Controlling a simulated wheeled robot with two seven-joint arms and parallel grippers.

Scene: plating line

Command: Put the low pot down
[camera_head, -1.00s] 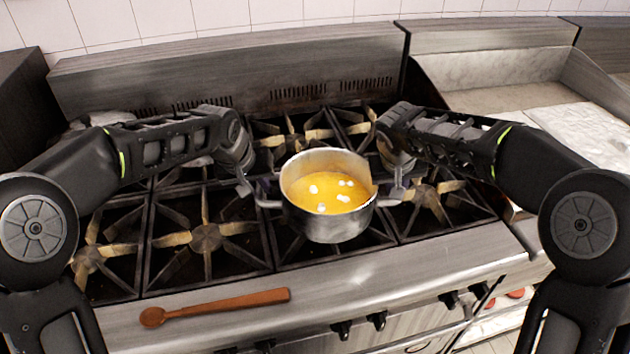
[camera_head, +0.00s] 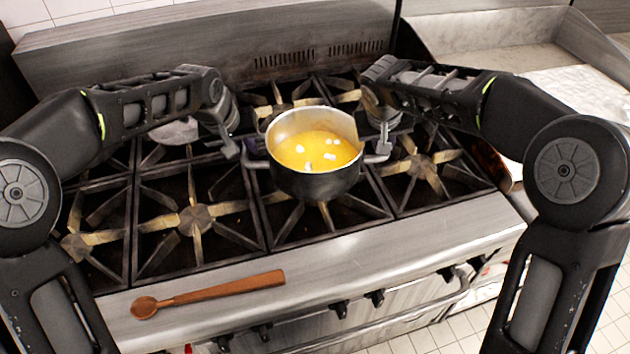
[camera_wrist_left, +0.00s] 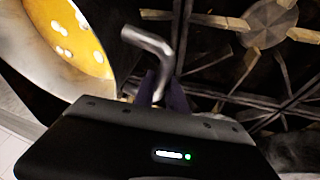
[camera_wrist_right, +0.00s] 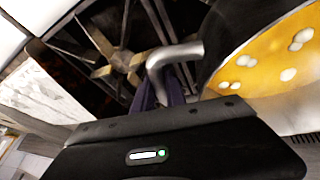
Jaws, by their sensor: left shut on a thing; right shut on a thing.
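The low pot (camera_head: 312,182) is a metal pot with yellow liquid and several white lumps in it. It is upright over the front part of the stove, between my two arms; whether its base touches the grate cannot be told. My left gripper (camera_head: 240,152) is shut on its left handle, which also shows in the left wrist view (camera_wrist_left: 150,45). My right gripper (camera_head: 382,145) is shut on its right handle, seen in the right wrist view (camera_wrist_right: 175,55). The fingertips are partly hidden by the handles.
The stove (camera_head: 200,215) has several burners under black grates; those left and right of the pot are bare. A wooden spoon (camera_head: 215,292) lies on the stove's front ledge. A light counter (camera_head: 570,105) is at the right.

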